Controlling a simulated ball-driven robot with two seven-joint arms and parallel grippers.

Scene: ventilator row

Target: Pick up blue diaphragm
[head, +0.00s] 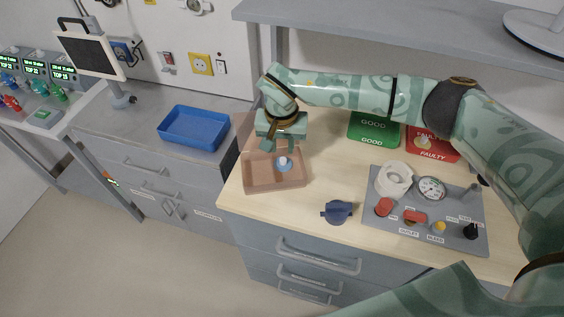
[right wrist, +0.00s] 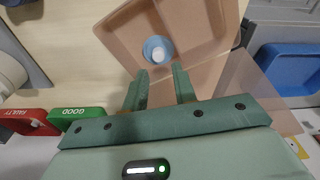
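The blue diaphragm (head: 284,164) is a small light-blue disc with a white knob at its centre. It lies in the brown tray (head: 262,185) at the left end of the wooden worktop. It also shows in the right wrist view (right wrist: 157,50), just beyond my fingertips. My right gripper (head: 279,147) points down above the back part of the tray. Its two fingers (right wrist: 161,72) are apart with nothing between them, and the diaphragm is clear of them. My left gripper is not in view.
A dark blue valve-like part (head: 338,211) lies right of the tray. Further right is a grey panel (head: 430,215) with a gauge, a white ring and coloured knobs. Green GOOD (head: 374,129) and red FAULTY (head: 432,150) bins stand behind. A blue tray (head: 194,127) sits on the left counter.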

